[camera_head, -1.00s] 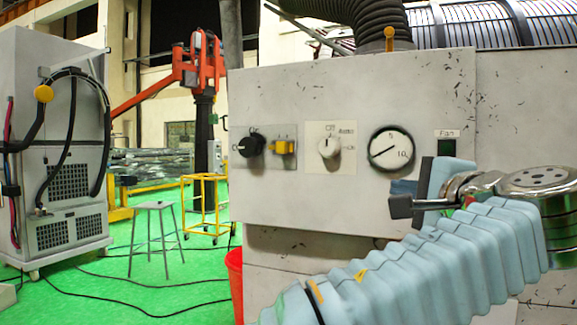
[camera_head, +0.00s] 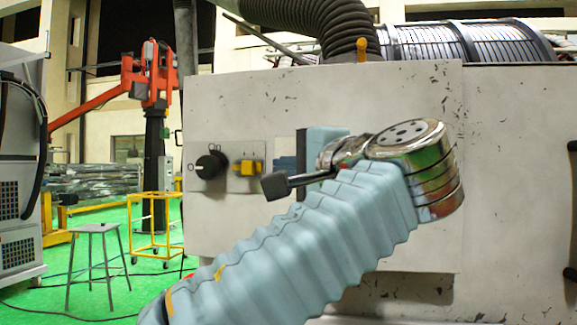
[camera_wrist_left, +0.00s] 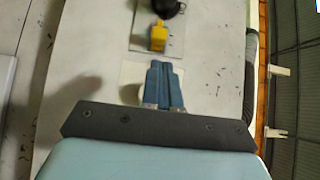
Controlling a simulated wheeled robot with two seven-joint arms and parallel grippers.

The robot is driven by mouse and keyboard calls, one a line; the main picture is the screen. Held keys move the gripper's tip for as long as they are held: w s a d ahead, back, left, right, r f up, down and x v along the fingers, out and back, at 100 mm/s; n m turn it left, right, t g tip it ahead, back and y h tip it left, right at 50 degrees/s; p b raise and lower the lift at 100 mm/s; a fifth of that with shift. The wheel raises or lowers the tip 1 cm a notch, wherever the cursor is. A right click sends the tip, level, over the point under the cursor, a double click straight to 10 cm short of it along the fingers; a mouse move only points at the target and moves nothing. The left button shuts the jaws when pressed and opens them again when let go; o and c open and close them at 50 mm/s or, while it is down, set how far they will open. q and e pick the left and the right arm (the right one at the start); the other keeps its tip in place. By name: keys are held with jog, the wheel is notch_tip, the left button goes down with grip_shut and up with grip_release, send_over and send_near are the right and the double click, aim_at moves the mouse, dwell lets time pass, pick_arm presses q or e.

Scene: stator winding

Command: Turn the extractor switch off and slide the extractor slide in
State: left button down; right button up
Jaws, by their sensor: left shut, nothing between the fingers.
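The grey-white control panel (camera_head: 240,110) carries a black rotary knob (camera_head: 211,165) and a yellow switch (camera_head: 247,167). My left gripper (camera_head: 287,164) is in front of the panel, just right of the yellow switch. In the left wrist view its blue fingers (camera_wrist_left: 163,68) are together and empty, over a pale label plate (camera_wrist_left: 133,80). The yellow switch (camera_wrist_left: 158,37) lies beyond the fingertips, apart from them. The white dial and gauge are hidden behind my left arm. A yellow-topped handle (camera_head: 362,48) stands upright at the panel's top edge, by the hose; I cannot tell whether it is the slide. My right gripper is not in view.
A thick black hose (camera_head: 335,25) rises behind the panel, with a ribbed metal drum (camera_head: 470,40) to its right. A grey stool (camera_head: 97,265) and a yellow frame cart (camera_head: 155,225) stand on the green floor at left. The panel's upper front is clear.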

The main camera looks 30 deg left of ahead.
aim_at(248, 165)
pick_arm(q)
jog(key=x, duration=0.7)
jog(key=shift+p, duration=0.35)
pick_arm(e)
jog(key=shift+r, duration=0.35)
pick_arm(q)
jog(key=shift+s+a, duration=0.25)
jog(key=shift+a, duration=0.75)
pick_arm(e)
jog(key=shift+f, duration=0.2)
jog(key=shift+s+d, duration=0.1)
